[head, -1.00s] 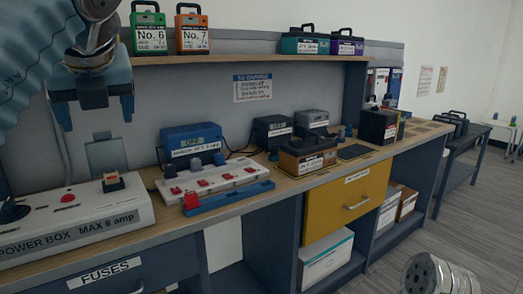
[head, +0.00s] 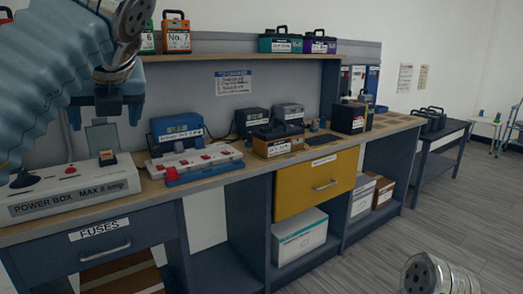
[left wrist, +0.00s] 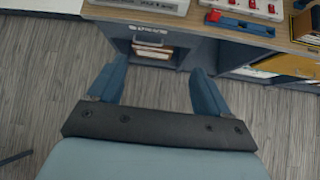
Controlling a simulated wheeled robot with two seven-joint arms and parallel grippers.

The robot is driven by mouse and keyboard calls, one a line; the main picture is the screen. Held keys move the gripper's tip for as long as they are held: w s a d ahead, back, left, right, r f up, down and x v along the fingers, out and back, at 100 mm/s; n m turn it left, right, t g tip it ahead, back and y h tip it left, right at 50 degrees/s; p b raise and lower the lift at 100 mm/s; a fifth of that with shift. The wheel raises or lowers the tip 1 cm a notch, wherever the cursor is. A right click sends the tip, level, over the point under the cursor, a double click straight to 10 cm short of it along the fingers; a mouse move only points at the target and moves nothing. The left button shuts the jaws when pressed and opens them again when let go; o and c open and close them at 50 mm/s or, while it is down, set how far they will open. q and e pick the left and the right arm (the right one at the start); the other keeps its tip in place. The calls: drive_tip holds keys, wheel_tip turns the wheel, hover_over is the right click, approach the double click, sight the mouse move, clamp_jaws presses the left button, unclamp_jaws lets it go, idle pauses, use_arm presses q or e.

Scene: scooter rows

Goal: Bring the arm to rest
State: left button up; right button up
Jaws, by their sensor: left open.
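My left arm comes in from the upper left in the head view. Its gripper (head: 107,118) hangs pointing down in front of the back panel, above the left part of the workbench. In the left wrist view its two blue fingers (left wrist: 158,88) are spread apart with nothing between them. Floor and the bench front show beyond the fingertips. At the lower right of the head view is a round metal part of my right arm; no right gripper fingers show.
The workbench carries a white power box (head: 75,190), a white board with red switches (head: 197,160) and several battery packs. The yellow drawer (head: 316,183) is shut. A shelf (head: 240,57) holds more packs. Open floor (head: 440,220) lies to the right.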

use_arm(q)
drive_tip(key=w+d+f+m+t+y, duration=0.2)
drive_tip(key=w+f+m+t+y, duration=0.3)
drive_tip(key=w+f+m, duration=1.2)
drive_tip(key=w+d+f+m+t+h, duration=0.1)
drive_tip(key=w+d+f+m+h, duration=0.15)
drive_tip(key=f, duration=0.65)
drive_tip(key=w+d+f+m+h, duration=0.15)
drive_tip(key=f+m, duration=0.25)
drive_tip(key=f, duration=0.5)
drive_tip(key=w+d+f+m+t+h, duration=0.1)
drive_tip(key=w+f+m+h, duration=0.2)
drive_tip(key=f, duration=0.5)
drive_tip(key=s+d+f+m+g+h, duration=0.2)
drive_tip(key=s+f+m+g+h, duration=0.3)
drive_tip(key=f, duration=0.6)
drive_tip(key=s+d+f+m, duration=0.25)
drive_tip(key=s+f, duration=0.45)
drive_tip(key=f, duration=0.4)
drive_tip(key=s+d+f+m+g+h, duration=0.1)
drive_tip(key=s+f+m+g, duration=0.2)
drive_tip(key=s, duration=1)
drive_tip(key=s+d+f+m+g+h, duration=0.1)
drive_tip(key=s+f+m+g, duration=0.3)
drive_tip(key=s, duration=0.9)
wheel_tip(320, 180, down, 4)
drive_tip(key=shift+d+r+g+h, duration=0.2)
drive_tip(key=shift+d+g+h, duration=0.05)
drive_tip(key=shift+g+h, duration=0.4)
